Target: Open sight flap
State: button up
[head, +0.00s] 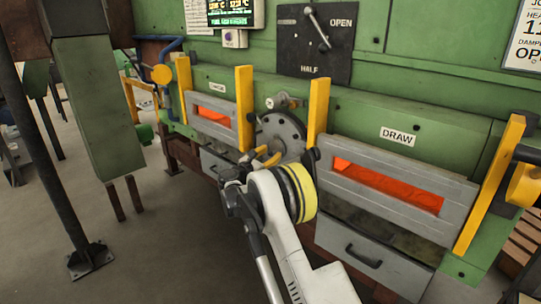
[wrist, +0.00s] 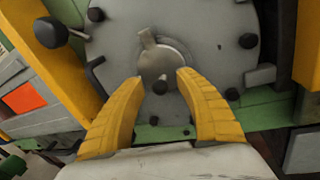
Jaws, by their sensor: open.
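The sight flap (wrist: 158,63) is a small round metal disc with a short tab at its top, in the middle of a large round grey plate (wrist: 205,40) in the wrist view. A dark bolt sits at the disc's lower edge. In the head view the round plate (head: 285,131) stands between two yellow posts; the flap is hard to make out there behind my gripper. My gripper (wrist: 158,82) is open and empty, its two yellow fingers spread below and either side of the flap. In the head view my gripper (head: 262,158) is in front of the plate's lower part.
Dark knobs and small brackets ring the plate. Grey slotted doors with orange glow flank it: the left door (head: 213,112) and the DRAW door (head: 395,190). Yellow posts (head: 318,110) stand close on both sides. A damper lever (head: 318,28) is above. Open floor lies at left.

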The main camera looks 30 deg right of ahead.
grip_shut()
